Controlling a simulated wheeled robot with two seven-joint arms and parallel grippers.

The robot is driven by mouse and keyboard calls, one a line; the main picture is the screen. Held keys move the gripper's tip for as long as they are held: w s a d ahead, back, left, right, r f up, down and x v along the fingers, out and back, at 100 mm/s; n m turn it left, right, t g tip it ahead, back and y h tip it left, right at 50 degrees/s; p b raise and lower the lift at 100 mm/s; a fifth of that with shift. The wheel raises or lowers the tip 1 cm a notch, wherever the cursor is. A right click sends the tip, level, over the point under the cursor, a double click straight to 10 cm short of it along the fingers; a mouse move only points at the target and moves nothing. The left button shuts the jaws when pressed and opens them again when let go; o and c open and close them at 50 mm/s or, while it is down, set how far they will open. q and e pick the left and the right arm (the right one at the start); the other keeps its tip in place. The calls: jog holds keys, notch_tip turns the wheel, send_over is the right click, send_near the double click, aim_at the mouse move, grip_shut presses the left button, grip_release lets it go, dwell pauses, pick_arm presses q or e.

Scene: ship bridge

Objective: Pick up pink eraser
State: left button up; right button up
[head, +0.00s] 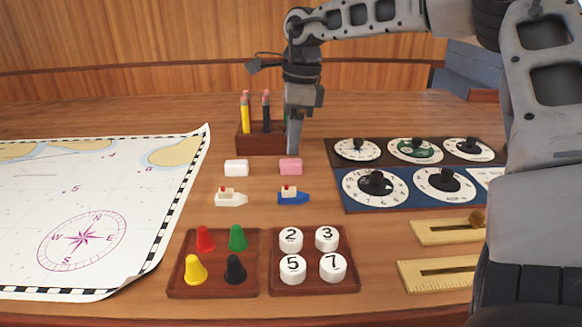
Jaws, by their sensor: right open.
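The pink eraser (291,168) is a small pink block lying flat on the wooden table, just in front of the pencil holder and to the right of a white block. My right gripper (294,149) points down just behind and above the pink eraser, beside the right end of the holder. It is open and holds nothing that I can see. One finger shows clearly; the other is hard to make out. The eraser looks free of the fingers. My left gripper is out of view.
The pencil holder (260,142) stands behind the eraser. The white block (236,168) and toy boats (231,198) (293,196) lie close by. Dial boards (352,207) are at right, trays of pawns (213,291) and number discs (315,286) in front, a chart (100,200) at left.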

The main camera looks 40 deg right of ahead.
aim_at(291, 161)
notch_tip(291, 161, down, 5)
jog(key=shift+a+f+p, duration=0.15)
jog(key=shift+p, duration=0.15)
jog(key=c, duration=1.1)
jog(key=shift+o, duration=0.2)
